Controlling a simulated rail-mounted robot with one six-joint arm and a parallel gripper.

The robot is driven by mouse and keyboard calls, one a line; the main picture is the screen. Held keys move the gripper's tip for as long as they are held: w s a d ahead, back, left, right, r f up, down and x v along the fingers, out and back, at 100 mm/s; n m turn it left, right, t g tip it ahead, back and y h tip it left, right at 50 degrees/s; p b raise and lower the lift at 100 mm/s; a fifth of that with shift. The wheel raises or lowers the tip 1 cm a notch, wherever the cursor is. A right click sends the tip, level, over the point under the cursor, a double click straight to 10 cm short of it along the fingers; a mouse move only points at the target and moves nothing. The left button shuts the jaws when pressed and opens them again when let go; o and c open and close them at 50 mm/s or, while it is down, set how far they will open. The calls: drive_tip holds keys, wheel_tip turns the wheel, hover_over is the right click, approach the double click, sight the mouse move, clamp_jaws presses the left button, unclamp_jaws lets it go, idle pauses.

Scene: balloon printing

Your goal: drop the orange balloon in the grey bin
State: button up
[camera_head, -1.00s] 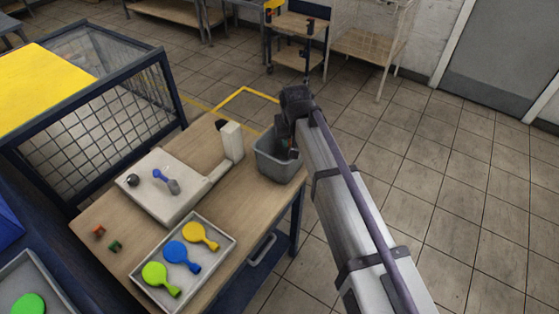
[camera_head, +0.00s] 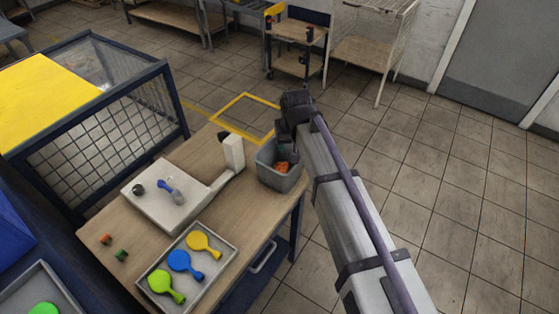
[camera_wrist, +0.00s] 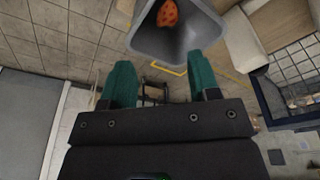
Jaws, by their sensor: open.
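The orange balloon (camera_head: 282,168) lies inside the grey bin (camera_head: 283,184), which stands at the right end of the wooden table. In the wrist view the orange balloon (camera_wrist: 167,14), with dark spots on it, shows inside the grey bin (camera_wrist: 150,42) at the top. My gripper (camera_wrist: 162,82) is open, its two green fingers apart with nothing between them. In the head view my gripper (camera_head: 287,132) is over the bin's far right side, its fingers partly hidden by the arm.
A white machine (camera_head: 165,204) with a blue piece on it stands on the table (camera_head: 221,209). A grey tray (camera_head: 222,275) holds yellow, blue and green balloons. Two small pieces lie at the table's left. A mesh-sided cage (camera_head: 105,130) stands behind. Floor at right is clear.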

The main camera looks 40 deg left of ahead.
wheel_tip(320, 180, up, 6)
drive_tip(key=d+p, duration=0.1)
drive_tip(key=p, duration=0.3)
drive_tip(key=shift+s, duration=0.4)
